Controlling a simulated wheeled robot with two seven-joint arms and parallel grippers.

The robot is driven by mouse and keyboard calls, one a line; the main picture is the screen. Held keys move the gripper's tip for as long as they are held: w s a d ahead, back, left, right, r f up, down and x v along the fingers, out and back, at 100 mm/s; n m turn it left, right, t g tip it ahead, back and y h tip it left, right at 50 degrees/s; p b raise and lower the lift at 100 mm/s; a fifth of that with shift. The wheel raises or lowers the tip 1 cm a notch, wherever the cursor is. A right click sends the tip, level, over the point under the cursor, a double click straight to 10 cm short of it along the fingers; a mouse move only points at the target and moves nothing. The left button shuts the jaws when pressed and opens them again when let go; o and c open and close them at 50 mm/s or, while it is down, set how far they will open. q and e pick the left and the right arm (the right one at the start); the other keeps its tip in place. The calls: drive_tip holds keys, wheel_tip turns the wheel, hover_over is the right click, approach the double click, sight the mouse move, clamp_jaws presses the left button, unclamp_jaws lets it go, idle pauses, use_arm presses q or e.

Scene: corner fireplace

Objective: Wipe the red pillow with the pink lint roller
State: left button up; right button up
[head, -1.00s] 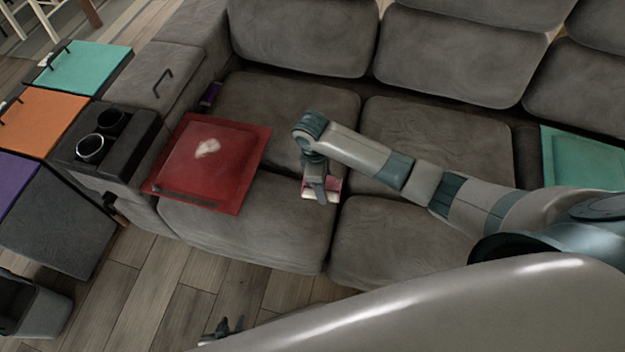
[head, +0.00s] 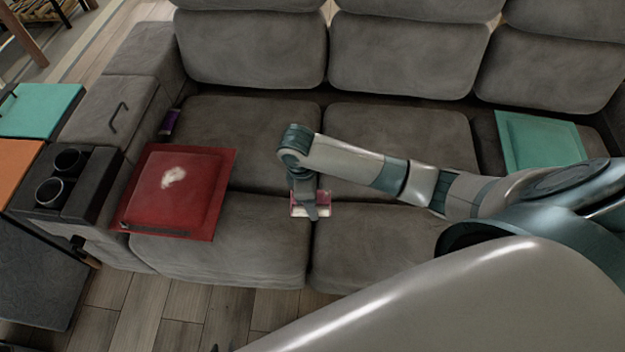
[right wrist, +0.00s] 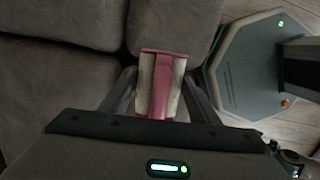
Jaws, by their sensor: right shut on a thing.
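The red pillow (head: 196,203) lies on the left seat of the grey sofa, with a whitish patch (head: 173,177) on its upper face. My right gripper (head: 311,206) comes in from the right and is shut on the pink lint roller (head: 322,197). It holds the roller over the front of the seats near the seam, right of the pillow and apart from it. The right wrist view shows the pink-and-white roller (right wrist: 162,84) between the fingers. Only a dark tip of my left gripper (head: 215,348) shows at the bottom edge, so its jaws cannot be judged.
The grey sofa (head: 400,130) fills the scene. A teal pillow (head: 540,140) lies on its right seat. A cup-holder console (head: 90,195) stands left of the red pillow. A small purple item (head: 168,122) sits by the armrest. Wooden floor (head: 190,310) shows in front.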

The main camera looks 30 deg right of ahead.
drive_tip(key=shift+o, duration=1)
drive_tip(key=w+r, duration=0.1)
drive_tip(key=r, duration=0.1)
drive_tip(key=w+a+r+m, duration=0.1)
drive_tip(key=r, duration=0.1)
drive_tip(key=a+r+m, duration=0.1)
drive_tip(key=r, duration=0.1)
drive_tip(key=shift+w+r, duration=0.1)
drive_tip(key=shift+w, duration=0.3)
drive_tip(key=s+r+m, duration=0.1)
drive_tip(key=r+m, duration=0.2)
drive_tip(key=r, duration=0.4)
drive_tip(key=s+r+m+y, duration=0.1)
drive_tip(key=r+m, duration=0.2)
drive_tip(key=r, duration=0.4)
drive_tip(key=s+a+r+m+g, duration=0.1)
drive_tip(key=r+m, duration=0.3)
drive_tip(key=r, duration=0.4)
drive_tip(key=shift+s+r+y, duration=0.1)
drive_tip(key=shift+s+y, duration=0.2)
drive_tip(key=shift+s, duration=0.25)
